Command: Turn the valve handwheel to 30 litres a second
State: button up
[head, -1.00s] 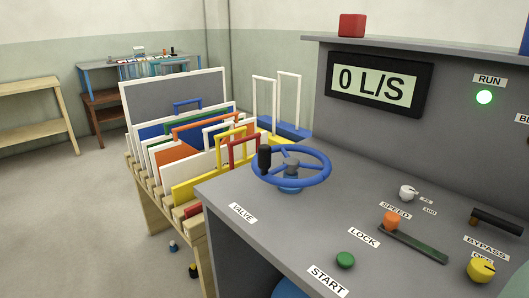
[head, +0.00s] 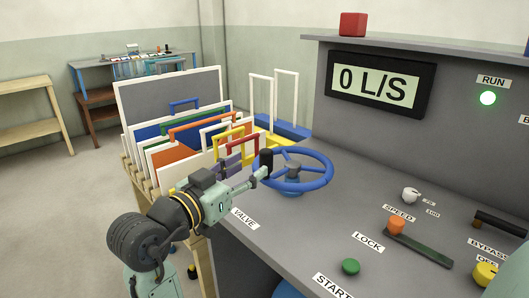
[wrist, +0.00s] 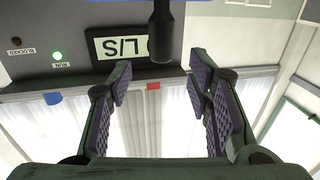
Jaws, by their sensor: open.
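In the wrist view the dark knob (wrist: 161,35) hangs at top centre, beyond and between the spread fingers. My gripper (wrist: 160,90) is open and empty. In the head view my gripper (head: 248,172) is just left of the knob, partly overlapping it, so contact cannot be told. The display (head: 380,85) reads 0 L/S.
A green RUN lamp (head: 488,98) is lit. The console also carries an orange LOCK lever (head: 397,225), a green START button (head: 350,267) and a yellow knob (head: 485,273). A rack of coloured framed panels (head: 170,95) stands close behind my arm.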

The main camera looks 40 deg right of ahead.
aim_at(262, 157)
jog(key=p+x, duration=0.1)
jog(key=x, duration=0.7)
jog(key=shift+p, duration=0.4)
grip_shut()
dwell(0.3)
